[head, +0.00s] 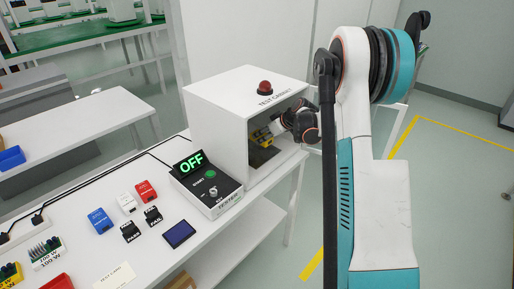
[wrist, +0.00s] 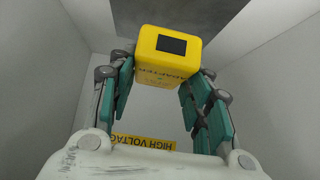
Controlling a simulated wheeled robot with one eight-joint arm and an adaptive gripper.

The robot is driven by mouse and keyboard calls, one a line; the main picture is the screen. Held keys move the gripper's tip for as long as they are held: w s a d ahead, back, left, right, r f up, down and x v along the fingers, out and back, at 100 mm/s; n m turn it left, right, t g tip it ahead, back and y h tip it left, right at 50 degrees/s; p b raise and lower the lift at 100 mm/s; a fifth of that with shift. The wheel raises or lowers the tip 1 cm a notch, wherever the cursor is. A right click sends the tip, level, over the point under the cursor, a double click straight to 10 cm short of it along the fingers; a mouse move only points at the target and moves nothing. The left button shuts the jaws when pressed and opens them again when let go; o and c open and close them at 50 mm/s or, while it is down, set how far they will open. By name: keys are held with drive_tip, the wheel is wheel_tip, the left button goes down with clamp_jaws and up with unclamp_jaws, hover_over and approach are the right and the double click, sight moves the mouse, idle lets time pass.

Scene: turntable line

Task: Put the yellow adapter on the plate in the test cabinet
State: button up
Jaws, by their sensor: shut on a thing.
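The yellow adapter (wrist: 165,62) is between the fingers of my gripper (wrist: 163,85) in the wrist view, and the fingers are shut on it. It has a dark rectangular window on top and the word ADAPTER on its side. In the head view my gripper (head: 281,125) reaches into the open side of the white test cabinet (head: 217,115), with the adapter (head: 262,136) inside. The dark plate (head: 262,154) lies on the cabinet floor below it. A gap seems to show between adapter and plate, but I cannot tell how large.
A tester box (head: 212,190) with an OFF display stands left of the cabinet. Red, white and blue blocks (head: 126,203) and black pieces lie on the white table. A red button (head: 264,87) tops the cabinet. A HIGH VOLTAGE label (wrist: 143,143) is inside.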

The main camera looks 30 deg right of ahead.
drive_tip(key=w, duration=0.1)
drive_tip(key=w+a, duration=0.1)
drive_tip(key=w, duration=0.1)
drive_tip(key=shift+w+a+f+b, duration=0.1)
drive_tip(key=shift+w+a+b, duration=0.1)
drive_tip(key=shift+w+b, duration=0.15)
drive_tip(key=shift+s+d+f, duration=0.1)
drive_tip(key=shift+s+f, duration=0.05)
drive_tip(key=shift+f, duration=0.55)
wheel_tip(320, 180, down, 5)
drive_tip(key=b, duration=0.3)
drive_tip(key=shift+f, duration=0.35)
drive_tip(key=o, duration=1.3)
drive_tip(key=shift+r, duration=0.2)
